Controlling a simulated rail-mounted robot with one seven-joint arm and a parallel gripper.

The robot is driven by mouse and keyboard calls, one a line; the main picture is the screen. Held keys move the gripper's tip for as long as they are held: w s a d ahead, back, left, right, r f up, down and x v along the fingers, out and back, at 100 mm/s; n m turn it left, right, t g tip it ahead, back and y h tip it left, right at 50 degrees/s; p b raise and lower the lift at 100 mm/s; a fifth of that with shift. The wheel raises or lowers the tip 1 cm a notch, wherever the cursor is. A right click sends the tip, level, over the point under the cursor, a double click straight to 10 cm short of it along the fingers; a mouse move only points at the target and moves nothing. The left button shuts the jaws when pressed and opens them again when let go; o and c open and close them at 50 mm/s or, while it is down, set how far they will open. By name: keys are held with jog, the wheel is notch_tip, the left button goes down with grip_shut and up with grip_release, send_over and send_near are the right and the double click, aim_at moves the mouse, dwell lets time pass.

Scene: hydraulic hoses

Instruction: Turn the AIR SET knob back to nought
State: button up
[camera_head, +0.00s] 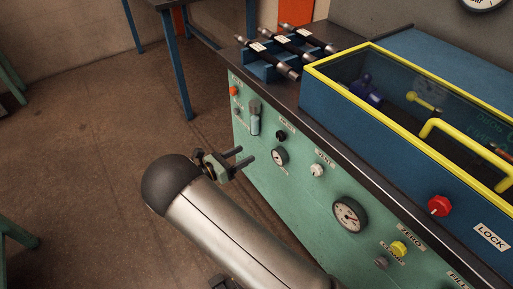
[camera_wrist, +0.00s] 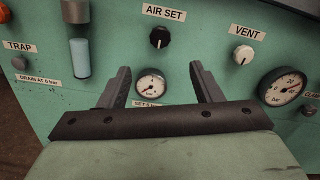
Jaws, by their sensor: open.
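The AIR SET knob (camera_wrist: 160,37) is black with a white pointer mark and sits on the green panel below its AIR SET label (camera_wrist: 164,12) in the wrist view. In the head view my gripper (camera_head: 247,156) is in front of the panel, apart from the knob.
A white VENT knob (camera_wrist: 243,54) and a larger gauge (camera_wrist: 282,87) are to the right. A clear-and-blue trap bowl (camera_wrist: 80,50) is to the left. A red knob (camera_head: 439,205) and a yellow knob (camera_head: 398,248) are farther along. Hoses (camera_head: 285,47) lie on the bench top.

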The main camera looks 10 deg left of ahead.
jog(key=shift+v, duration=1.75)
jog(key=shift+d, duration=0.1)
jog(key=s+d+r+m+g+y+p, duration=0.1)
jog(key=s+d+r+m+g+p, duration=0.1)
jog(key=d+r+m+g, duration=0.6)
jog(key=s+d+r+m+g+y+p, duration=0.25)
jog(key=d+r+m, duration=0.2)
jog(key=d, duration=0.85)
jog(key=s+d+r+m+y+p, duration=0.1)
jog(key=s+d+r+m+y, duration=0.2)
jog(key=s+r+m, duration=0.1)
jog(key=s+d+r+m+g+y+p, duration=0.1)
jog(key=s+d+r+m+y+p, duration=0.1)
jog(key=s+m, duration=0.5)
jog(key=s+d+r+m+y+p, duration=0.1)
jog(key=s+d+r+m+y, duration=0.3)
jog(key=s, duration=0.4)
notch_tip(320, 180, up, 2)
jog(key=shift+r+m+y+p, duration=0.15)
jog(key=shift+m+y+p, duration=0.25)
jog(key=shift+m, duration=0.55)
